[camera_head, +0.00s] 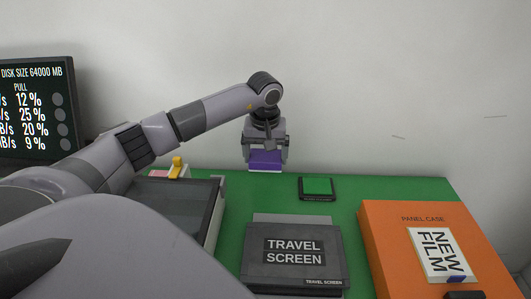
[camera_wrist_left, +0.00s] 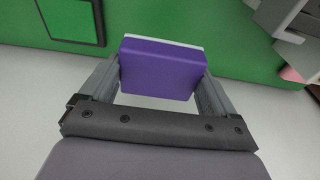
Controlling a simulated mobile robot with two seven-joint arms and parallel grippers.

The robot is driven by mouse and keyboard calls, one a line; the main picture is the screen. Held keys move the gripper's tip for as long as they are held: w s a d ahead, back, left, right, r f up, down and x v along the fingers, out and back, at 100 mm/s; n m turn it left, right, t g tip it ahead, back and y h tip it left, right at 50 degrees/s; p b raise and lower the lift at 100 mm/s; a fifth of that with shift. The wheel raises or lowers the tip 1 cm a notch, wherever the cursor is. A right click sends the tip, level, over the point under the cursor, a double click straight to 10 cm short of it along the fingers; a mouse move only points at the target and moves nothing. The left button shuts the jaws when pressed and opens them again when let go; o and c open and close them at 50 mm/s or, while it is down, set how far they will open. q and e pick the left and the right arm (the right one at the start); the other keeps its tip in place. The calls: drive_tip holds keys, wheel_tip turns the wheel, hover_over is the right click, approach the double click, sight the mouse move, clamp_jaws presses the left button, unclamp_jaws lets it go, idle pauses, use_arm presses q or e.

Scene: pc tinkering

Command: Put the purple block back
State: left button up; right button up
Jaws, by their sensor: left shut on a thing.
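The purple block (camera_head: 265,160) is a flat purple box with a whitish layer on one face. My left gripper (camera_head: 266,152) is shut on it and holds it above the back of the green table. In the left wrist view the purple block (camera_wrist_left: 162,68) sits between the two fingers of the left gripper (camera_wrist_left: 160,85). A black square frame with a green middle (camera_head: 317,188) lies on the table to the right of the held block; part of it shows in the left wrist view (camera_wrist_left: 74,20). My right gripper is not in view.
A grey case marked TRAVEL SCREEN (camera_head: 293,256) lies at front centre. An orange panel case (camera_head: 395,225) stands at the right. A grey tray-like box (camera_head: 214,222) and a yellow piece (camera_head: 177,167) are at the left. A monitor (camera_head: 38,108) stands far left. Green surface (camera_head: 350,225) is bare between them.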

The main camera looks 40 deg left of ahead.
use_arm(q)
drive_tip(key=b, duration=0.4)
hover_over(265, 187)
drive_tip(key=f, duration=0.6)
drive_tip(key=shift+s+d, duration=0.2)
drive_tip(key=shift+d, duration=0.05)
drive_tip(key=shift+f+b, duration=0.3)
drive_tip(key=shift+f, duration=0.65)
drive_tip(key=shift+f+b, duration=0.4)
drive_tip(key=shift+b, duration=0.05)
drive_tip(key=o, duration=0.7)
drive_tip(key=shift+o, duration=0.2)
